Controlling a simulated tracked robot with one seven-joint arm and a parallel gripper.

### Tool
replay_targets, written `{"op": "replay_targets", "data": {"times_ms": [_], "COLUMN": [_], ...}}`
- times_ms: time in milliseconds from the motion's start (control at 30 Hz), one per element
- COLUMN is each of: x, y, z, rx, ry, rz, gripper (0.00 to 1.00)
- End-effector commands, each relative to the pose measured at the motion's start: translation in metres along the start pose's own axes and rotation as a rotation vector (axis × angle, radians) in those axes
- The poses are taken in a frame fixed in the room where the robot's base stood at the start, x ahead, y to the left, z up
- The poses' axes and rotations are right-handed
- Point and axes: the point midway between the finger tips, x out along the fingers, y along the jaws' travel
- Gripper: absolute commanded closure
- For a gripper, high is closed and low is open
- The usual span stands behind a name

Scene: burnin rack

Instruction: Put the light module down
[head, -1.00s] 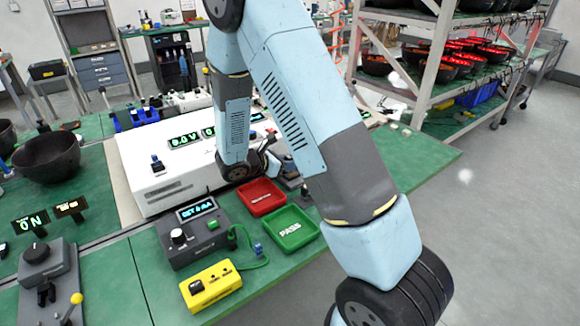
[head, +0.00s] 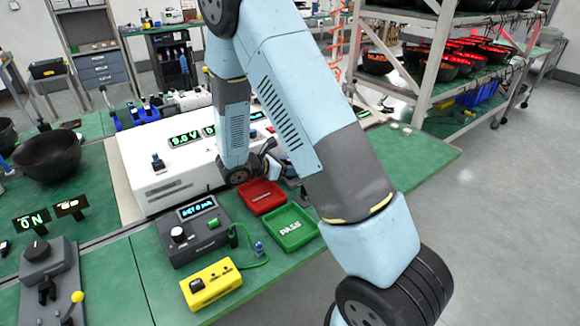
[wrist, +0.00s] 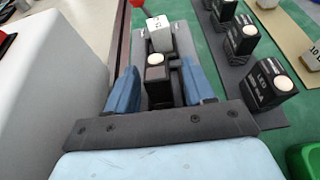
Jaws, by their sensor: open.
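The light module (wrist: 157,78), a small black block with a round white dome on top, stands between my fingers in the wrist view. It appears upright on a grey fixture (wrist: 181,40), just in front of a pale labelled block (wrist: 158,36). My gripper (wrist: 160,84) is open, with one blue finger on each side of the module and visible gaps beside it. The fingers hide part of the fixture, and the module's underside is hidden. In the head view my arm hides most of the gripper and the module beside the white instrument (head: 165,180).
More black modules with white domes, one marked LED (wrist: 272,82), stand in a row to the right. A red tray (head: 262,197) and a green PASS tray (head: 290,228) lie near a grey meter box (head: 193,232) and a yellow box (head: 211,284). A red-knobbed lever (wrist: 137,3) rises behind the fixture.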

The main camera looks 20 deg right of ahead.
Motion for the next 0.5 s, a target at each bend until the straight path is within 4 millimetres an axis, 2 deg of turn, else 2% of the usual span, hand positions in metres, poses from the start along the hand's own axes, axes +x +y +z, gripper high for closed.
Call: {"op": "replay_targets", "data": {"times_ms": [167, 267, 500], "x": [0.000, -0.011, -0.055], "y": [0.000, 0.001, 0.004], "z": [0.000, 0.000, 0.001], "rx": [0.000, 0.001, 0.001], "ry": [0.000, 0.001, 0.001], "rz": [0.000, 0.002, 0.004], "gripper": [0.47, 0.47, 0.47]}}
